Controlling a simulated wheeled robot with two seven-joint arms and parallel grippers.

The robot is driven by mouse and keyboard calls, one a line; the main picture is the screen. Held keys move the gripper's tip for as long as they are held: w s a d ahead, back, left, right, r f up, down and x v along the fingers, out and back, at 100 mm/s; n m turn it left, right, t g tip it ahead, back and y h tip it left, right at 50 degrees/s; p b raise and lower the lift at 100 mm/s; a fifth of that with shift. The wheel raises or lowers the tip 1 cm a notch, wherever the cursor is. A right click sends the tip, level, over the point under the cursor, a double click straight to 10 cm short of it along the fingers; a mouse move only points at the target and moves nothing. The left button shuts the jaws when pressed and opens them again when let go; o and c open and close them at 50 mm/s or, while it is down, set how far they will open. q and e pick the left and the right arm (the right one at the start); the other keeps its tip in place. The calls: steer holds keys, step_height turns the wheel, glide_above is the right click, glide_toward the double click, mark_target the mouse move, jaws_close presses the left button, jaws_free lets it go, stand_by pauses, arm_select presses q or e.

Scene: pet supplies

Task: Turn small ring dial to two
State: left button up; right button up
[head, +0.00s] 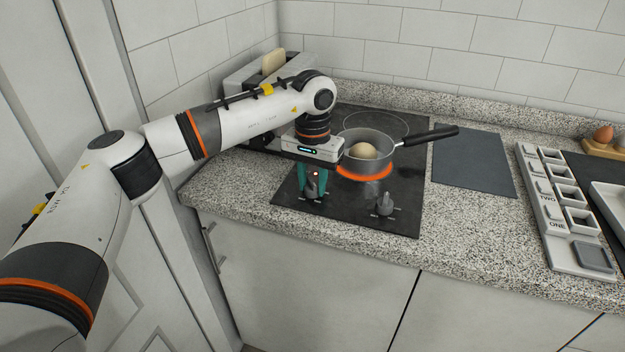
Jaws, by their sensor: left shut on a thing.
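The black cooktop (400,219) is set into the speckled counter and has two grey dials on its front strip. My left gripper (313,186) points down over the front left and is shut on the left dial (312,187), its teal fingers on either side of it. A small red light shows just above this dial. The right dial (384,205) stands free. I cannot tell from the markings which dial belongs to the small ring, and the settings are too small to read. My right gripper is not in view.
A grey pot (350,150) with a round pale thing (362,151) inside stands on a glowing orange ring (364,177); its black handle (430,135) points right. A toaster (236,82) with bread is behind my arm. A dark mat (472,160) and a pale rack (548,220) lie right.

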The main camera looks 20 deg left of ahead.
mark_target(313, 181)
arm_select(q)
steer(key=shift+r, duration=0.1)
steer(key=o, duration=1)
step_height(313, 181, up, 12)
